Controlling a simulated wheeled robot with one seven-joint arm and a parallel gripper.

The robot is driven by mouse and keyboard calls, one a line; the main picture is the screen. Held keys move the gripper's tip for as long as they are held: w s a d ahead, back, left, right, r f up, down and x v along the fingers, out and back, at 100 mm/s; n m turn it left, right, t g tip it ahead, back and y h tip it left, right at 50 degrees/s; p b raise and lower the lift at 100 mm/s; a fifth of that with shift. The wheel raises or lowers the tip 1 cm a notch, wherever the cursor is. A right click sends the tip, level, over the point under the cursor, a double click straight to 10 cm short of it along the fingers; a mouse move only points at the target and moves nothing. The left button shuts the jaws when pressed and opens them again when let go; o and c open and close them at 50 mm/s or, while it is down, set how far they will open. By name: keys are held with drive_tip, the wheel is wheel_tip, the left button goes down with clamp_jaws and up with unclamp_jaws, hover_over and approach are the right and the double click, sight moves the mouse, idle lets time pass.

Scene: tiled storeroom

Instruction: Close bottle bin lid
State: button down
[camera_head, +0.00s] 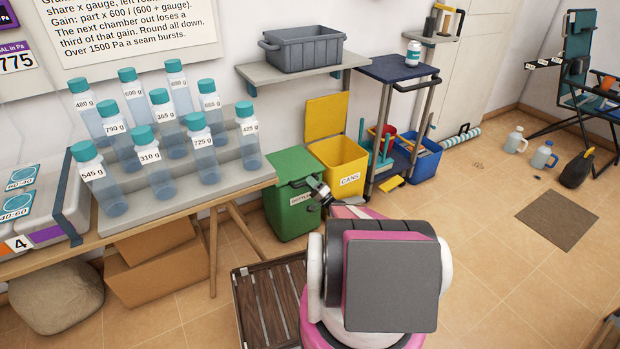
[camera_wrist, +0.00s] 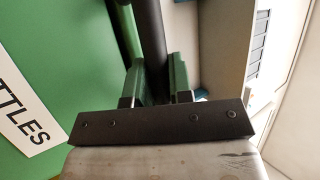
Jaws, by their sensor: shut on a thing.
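The green bottle bin (camera_head: 290,217) stands on the floor beside the table, with a white label reading BOTTLES on its front. Its green lid (camera_head: 292,164) lies over the top of the bin. I cannot tell whether the lid sits fully down at the front edge. My gripper (camera_head: 317,190) is at the bin's upper front right corner. In the wrist view my gripper (camera_wrist: 157,82) is shut on a black bar (camera_wrist: 152,35), with the green bin front and its label (camera_wrist: 22,112) to the left. My gripper and arm hide part of the bin's right side.
The yellow CANS bin (camera_head: 340,160) stands close behind to the right, its lid (camera_head: 326,116) upright. A trolley (camera_head: 399,68) and blue bin (camera_head: 424,160) are further right. A table (camera_head: 190,197) with bottles is at left; a slatted wooden platform (camera_head: 270,305) lies in front.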

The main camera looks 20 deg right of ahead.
drive_tip(key=shift+w+f, duration=0.15)
drive_tip(key=shift+f, duration=0.3)
drive_tip(key=c, duration=1)
unclamp_jaws()
drive_tip(key=shift+r, duration=0.1)
drive_tip(key=shift+r, duration=0.1)
